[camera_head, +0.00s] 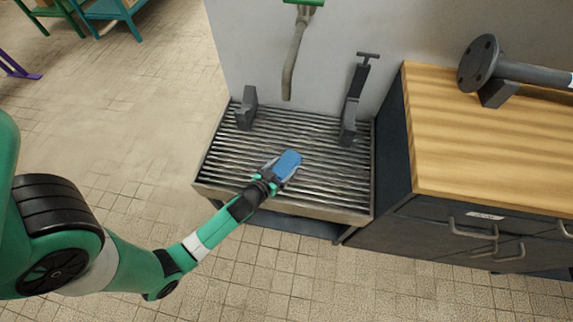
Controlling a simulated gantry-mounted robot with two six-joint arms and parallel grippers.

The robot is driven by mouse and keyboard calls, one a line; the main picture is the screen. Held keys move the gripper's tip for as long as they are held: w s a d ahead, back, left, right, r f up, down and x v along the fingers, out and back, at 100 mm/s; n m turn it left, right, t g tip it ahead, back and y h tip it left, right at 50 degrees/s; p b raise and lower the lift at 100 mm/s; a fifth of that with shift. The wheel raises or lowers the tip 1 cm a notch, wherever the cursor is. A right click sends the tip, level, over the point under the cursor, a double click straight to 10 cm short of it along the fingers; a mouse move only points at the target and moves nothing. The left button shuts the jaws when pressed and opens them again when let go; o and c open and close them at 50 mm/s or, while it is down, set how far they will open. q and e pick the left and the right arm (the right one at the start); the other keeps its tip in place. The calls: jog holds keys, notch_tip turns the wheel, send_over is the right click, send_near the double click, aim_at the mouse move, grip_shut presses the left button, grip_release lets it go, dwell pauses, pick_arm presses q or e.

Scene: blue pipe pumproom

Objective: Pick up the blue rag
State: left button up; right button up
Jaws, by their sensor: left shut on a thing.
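The blue rag (288,163) shows as a small blue patch over the middle of the slatted metal grate (215,158). My left gripper (276,172) reaches in from the left and is shut on the rag, which sticks out past the fingertips. I cannot tell whether the rag touches the slats or is a little above them. The gripper hides the near part of the rag. My right gripper is not in view.
A grey bracket (246,108) and a dark clamp (351,108) stand at the back of the grate. A hose (294,62) hangs above it. A wooden-topped cabinet (470,150) with a flanged pipe (480,65) stands right.

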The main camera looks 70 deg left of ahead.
aim_at(283, 168)
pick_arm(q)
jog(key=shift+c, duration=1.3)
jog(key=shift+r, duration=0.1)
jog(key=shift+r, duration=0.2)
notch_tip(283, 168, up, 4)
jog(key=p, duration=0.3)
jog(key=shift+s+f+p, duration=0.1)
jog(key=shift+p, duration=0.25)
jog(key=s+d+r+p, duration=0.2)
jog(key=s+r, duration=0.6)
jog(key=s, duration=0.5)
jog(key=shift+s+d+r+p, duration=0.15)
jog(key=shift+s+r+p, duration=0.2)
jog(key=shift+p, duration=0.35)
